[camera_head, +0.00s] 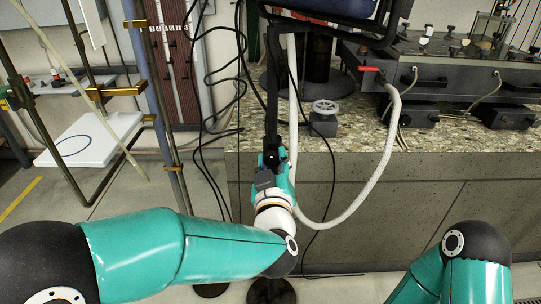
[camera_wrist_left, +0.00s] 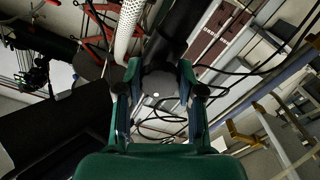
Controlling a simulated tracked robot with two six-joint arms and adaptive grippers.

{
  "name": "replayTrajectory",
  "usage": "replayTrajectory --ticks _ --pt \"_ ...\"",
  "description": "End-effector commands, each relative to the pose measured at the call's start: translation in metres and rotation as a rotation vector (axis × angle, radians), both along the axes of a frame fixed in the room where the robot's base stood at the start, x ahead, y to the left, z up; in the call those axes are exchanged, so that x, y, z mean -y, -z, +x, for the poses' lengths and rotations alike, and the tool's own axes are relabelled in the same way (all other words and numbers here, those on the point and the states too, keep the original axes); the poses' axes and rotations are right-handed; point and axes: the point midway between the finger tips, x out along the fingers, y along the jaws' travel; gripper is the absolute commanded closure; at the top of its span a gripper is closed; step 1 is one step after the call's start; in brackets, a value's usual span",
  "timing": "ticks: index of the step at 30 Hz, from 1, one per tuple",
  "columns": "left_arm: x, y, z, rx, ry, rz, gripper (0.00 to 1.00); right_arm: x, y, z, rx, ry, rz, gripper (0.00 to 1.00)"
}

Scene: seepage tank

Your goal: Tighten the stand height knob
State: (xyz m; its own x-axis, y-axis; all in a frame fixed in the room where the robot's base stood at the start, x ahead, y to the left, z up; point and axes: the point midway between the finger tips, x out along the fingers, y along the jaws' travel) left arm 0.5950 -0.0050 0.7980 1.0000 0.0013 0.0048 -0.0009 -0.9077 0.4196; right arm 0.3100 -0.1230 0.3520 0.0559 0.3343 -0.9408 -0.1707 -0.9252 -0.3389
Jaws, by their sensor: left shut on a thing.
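The stand's dark upright post (camera_head: 273,85) stands at the front left corner of the stone-topped bench in the head view. My left gripper (camera_head: 271,160) is at the lower part of this post. In the left wrist view, my left gripper (camera_wrist_left: 160,92) has a finger on each side of a dark round knob (camera_wrist_left: 157,86) with a pale centre spot and is shut on it. In the head view the knob is mostly hidden by the gripper. Only my right arm shows, at the lower right; its gripper is out of view.
A pale hose (camera_head: 388,130) loops down in front of the bench (camera_head: 380,185). A grey handwheel (camera_head: 325,107) sits on the benchtop right of the post. Black cables (camera_head: 215,130) hang to the left.

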Motion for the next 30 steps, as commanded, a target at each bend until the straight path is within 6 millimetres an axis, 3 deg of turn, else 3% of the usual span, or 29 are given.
replayTrajectory --ticks 1,9,26,27,30 --pt "0.003 0.0071 -0.0017 -0.02 0.01 0.039 0.97 0.0 -0.0035 0.0 0.0 0.0 0.0 0.37" --pt "0.0017 0.0082 -0.0016 -0.019 0.009 0.159 0.97 0.0 -0.0094 0.0 0.0 0.0 0.0 0.37" --pt "0.0005 0.0096 -0.0014 -0.02 0.006 0.192 0.97 0.0 -0.0103 0.0001 0.0 0.0 0.0 0.37" --pt "0.0004 0.0095 -0.0014 -0.019 0.006 0.192 0.58 0.0 -0.0103 0.0001 0.0 0.0 0.0 0.37" --pt "0.0002 0.008 -0.0011 -0.017 0.004 0.19 0.41 0.0 -0.0103 0.0 0.0 0.0 0.0 0.37"
